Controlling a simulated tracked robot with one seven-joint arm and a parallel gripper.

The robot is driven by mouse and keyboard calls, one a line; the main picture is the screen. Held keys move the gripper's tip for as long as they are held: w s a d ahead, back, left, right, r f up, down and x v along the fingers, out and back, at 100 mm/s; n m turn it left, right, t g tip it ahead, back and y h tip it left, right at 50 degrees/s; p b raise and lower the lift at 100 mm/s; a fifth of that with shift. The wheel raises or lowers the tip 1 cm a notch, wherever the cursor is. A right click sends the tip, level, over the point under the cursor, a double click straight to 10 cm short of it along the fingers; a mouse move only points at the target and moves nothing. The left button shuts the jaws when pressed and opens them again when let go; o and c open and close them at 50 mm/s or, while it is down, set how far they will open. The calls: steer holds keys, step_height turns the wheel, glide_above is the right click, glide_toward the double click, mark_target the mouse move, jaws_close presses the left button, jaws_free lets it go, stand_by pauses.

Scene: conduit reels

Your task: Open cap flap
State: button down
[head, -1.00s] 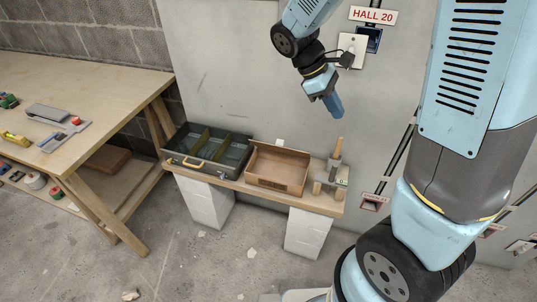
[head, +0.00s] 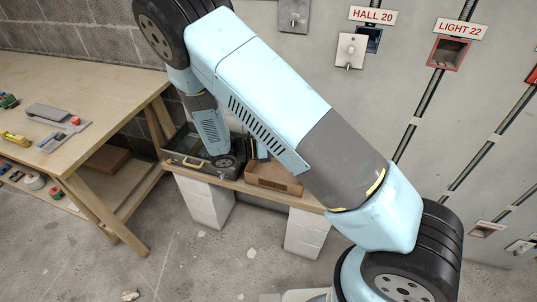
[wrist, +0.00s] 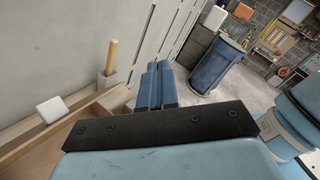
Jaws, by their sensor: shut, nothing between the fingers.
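Two metal plates with small knobs are on the wall in the head view: a pale plate (head: 351,50) beside the blue box (head: 373,40) under the HALL 20 sign, and a grey plate (head: 294,14) to its upper left. I cannot tell which, if either, is the cap flap. My gripper (wrist: 157,84) shows in the wrist view with its blue fingers together and nothing between them. It is over the low bench near the brown box, apart from both wall plates. In the head view my arm hides most of the hand.
A dark toolbox (head: 176,160) and a brown open box (head: 272,178) stand on a low bench on white blocks. A white piece (wrist: 53,110) and an upright wooden handle (wrist: 110,58) show in the wrist view. A red-framed box (head: 448,54) is under LIGHT 22.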

steer(key=s+a+f+n+t+y, duration=0.1)
steer(key=a+f+n+t+y, duration=0.35)
steer(key=f+n+t, duration=0.65)
steer(key=s+a+f+n+t+y, duration=0.2)
steer(key=a+f+n+t+y, duration=0.25)
steer(key=f+n+t, duration=0.7)
steer(key=w+d+r+n+g, duration=0.1)
steer(key=w+d+r, duration=0.2)
steer(key=w+r, duration=0.7)
steer(key=shift+w+r, duration=0.35)
steer(key=shift+r, duration=0.1)
